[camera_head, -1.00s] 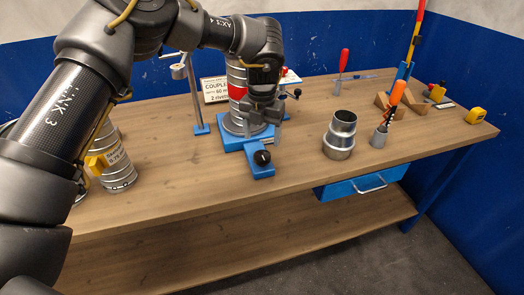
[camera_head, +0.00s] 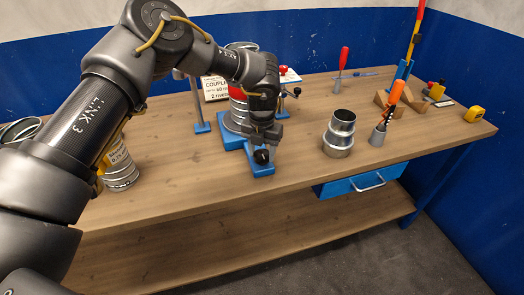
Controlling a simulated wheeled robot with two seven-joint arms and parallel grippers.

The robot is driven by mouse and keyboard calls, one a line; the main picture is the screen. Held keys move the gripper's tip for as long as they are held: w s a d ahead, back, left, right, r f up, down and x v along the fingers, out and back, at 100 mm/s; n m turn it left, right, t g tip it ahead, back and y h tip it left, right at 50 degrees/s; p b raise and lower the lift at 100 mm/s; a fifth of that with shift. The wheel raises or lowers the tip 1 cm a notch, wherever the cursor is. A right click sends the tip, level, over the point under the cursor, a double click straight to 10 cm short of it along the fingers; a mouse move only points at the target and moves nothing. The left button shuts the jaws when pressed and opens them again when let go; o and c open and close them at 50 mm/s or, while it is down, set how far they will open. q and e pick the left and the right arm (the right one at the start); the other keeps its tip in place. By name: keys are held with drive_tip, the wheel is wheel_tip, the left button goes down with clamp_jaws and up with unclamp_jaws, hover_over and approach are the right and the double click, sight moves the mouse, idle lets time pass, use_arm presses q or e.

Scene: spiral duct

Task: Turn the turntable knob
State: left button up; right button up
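The turntable knob (camera_head: 262,156) is a small black knob on the blue front arm of the turntable base (camera_head: 262,170). My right gripper is not in view.
A metal coupler (camera_head: 340,133) stands to the right. A label card (camera_head: 214,89) and a blue-footed stand (camera_head: 202,127) are behind. The bench front is clear.

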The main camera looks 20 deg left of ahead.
use_arm(q)
drive_tip(key=c, duration=0.4)
drive_tip(key=shift+o, duration=0.2)
drive_tip(key=n, duration=1.1)
drive_tip(key=shift+n+p, duration=0.35)
drive_tip(key=shift+n, duration=0.05)
drive_tip(key=n+p, duration=0.1)
drive_tip(key=n, duration=0.2)
drive_tip(key=shift+r+n, duration=0.15)
drive_tip(key=shift+n, duration=0.15)
drive_tip(key=shift+n+p, duration=1.5)
drive_tip(key=shift+n, duration=0.2)
drive_tip(key=shift+w, duration=0.1)
